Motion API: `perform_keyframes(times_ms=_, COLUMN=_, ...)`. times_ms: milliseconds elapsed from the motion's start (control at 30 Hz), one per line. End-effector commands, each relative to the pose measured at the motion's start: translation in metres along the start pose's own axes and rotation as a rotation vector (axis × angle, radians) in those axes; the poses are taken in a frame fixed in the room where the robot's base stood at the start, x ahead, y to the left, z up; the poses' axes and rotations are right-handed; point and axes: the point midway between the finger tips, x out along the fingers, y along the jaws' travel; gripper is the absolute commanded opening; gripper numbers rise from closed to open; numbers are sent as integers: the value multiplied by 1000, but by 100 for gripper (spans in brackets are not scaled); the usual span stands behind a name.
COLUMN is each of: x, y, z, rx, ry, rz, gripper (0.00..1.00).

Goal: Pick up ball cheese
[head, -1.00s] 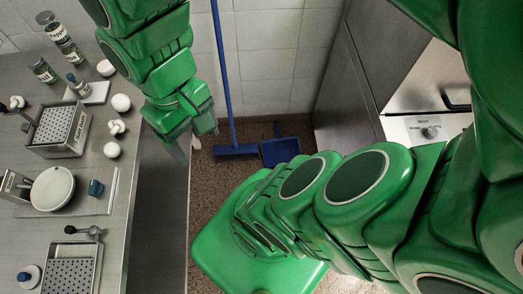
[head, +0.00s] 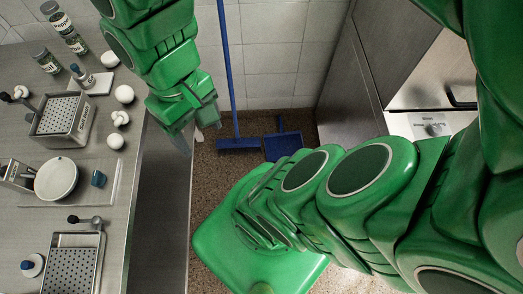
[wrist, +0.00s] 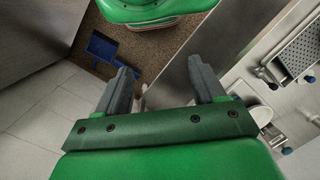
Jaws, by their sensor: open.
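Several white, roundish items lie along the right edge of the steel counter in the head view: a smooth ball (head: 124,94), a knotted one (head: 120,118), another smooth ball (head: 116,140) and a pale piece (head: 110,59) farther back. I cannot tell which is the ball cheese. My gripper (head: 199,136) is open and empty, to the right of these items, out past the counter's edge over the floor side. In the wrist view my gripper (wrist: 163,82) shows its two grey fingers spread apart with nothing between them.
The counter (head: 104,200) also holds a perforated basket (head: 87,121), a white bowl (head: 56,180), a second basket (head: 99,262) and spice jars (head: 77,44). A blue broom (head: 238,143) and dustpan (head: 283,146) stand by the wall. A steel cabinet (head: 357,85) is at right.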

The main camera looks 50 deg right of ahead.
Motion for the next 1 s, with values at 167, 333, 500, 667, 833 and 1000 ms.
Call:
perform_keyframes(times_ms=167, x=-2, y=33, z=-14, rx=80, ry=29, rz=82, gripper=69)
perform_keyframes(times_ms=333, x=-12, y=74, z=-71, rx=116, ry=174, rz=172, gripper=69)
perform_keyframes(times_ms=500, x=-34, y=124, z=-140, rx=130, ry=365, rz=279, gripper=69)
perform_keyframes(times_ms=667, x=-45, y=168, z=-195, rx=100, ry=486, rz=383, gripper=69)
perform_keyframes(times_ms=833, x=-52, y=204, z=-249, rx=32, ry=600, rz=461, gripper=69)
perform_keyframes(times_ms=1000, x=-54, y=228, z=-300, rx=-68, ry=708, rz=503, gripper=69)
